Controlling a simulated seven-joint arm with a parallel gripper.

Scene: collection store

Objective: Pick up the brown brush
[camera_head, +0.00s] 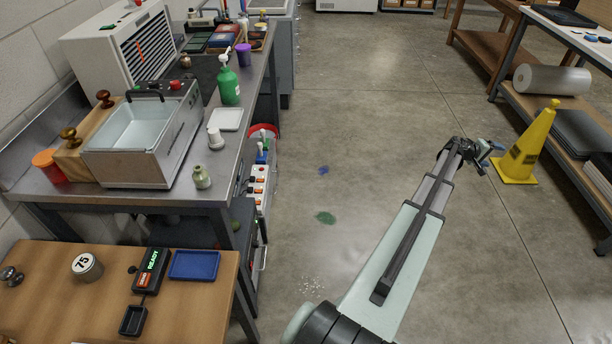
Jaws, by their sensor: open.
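I cannot make out a brown brush for certain in the head view. A small brown object (185,62) stands at the back of the steel bench, too small to identify. My gripper (491,156) is at the end of my outstretched arm, over the floor at the right, close in the picture to the yellow cone. It is open, and nothing shows between its fingers. It is far from the benches on the left.
The steel bench (226,152) carries an open basin (131,128), a green pump bottle (228,82) and a white tray (226,119). A wooden table (195,318) holds a blue tray (194,265). A yellow cone (527,150) stands near right-hand shelving. The middle floor is mostly clear.

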